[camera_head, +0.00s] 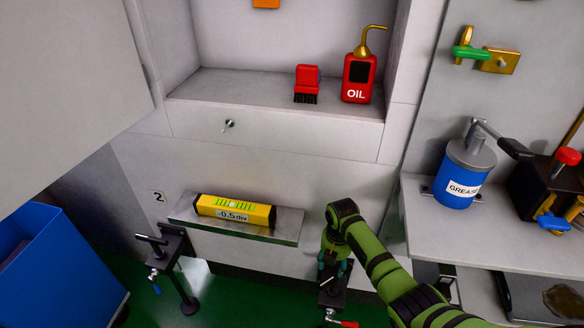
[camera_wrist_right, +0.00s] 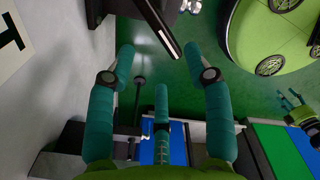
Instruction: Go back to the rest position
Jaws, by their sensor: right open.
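My right gripper (camera_head: 334,268) is low in the middle of the head view, at the end of my green arm. It is near a dark clamp stand (camera_head: 333,292) and just right of the shelf with the yellow level. In the right wrist view my right gripper (camera_wrist_right: 159,62) shows its teal fingers spread apart with nothing held between them. A small green hand with teal fingers, which looks like my left gripper (camera_wrist_right: 292,102), shows at the right edge of the wrist view. It is too small to tell its state. The head view does not show it.
A yellow level (camera_head: 235,210) lies on a small shelf (camera_head: 287,226). A red oil can (camera_head: 358,78) and red brush (camera_head: 306,82) stand in the recess above. A blue grease pot (camera_head: 462,177) stands at right. A blue bin (camera_head: 65,275) is at lower left.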

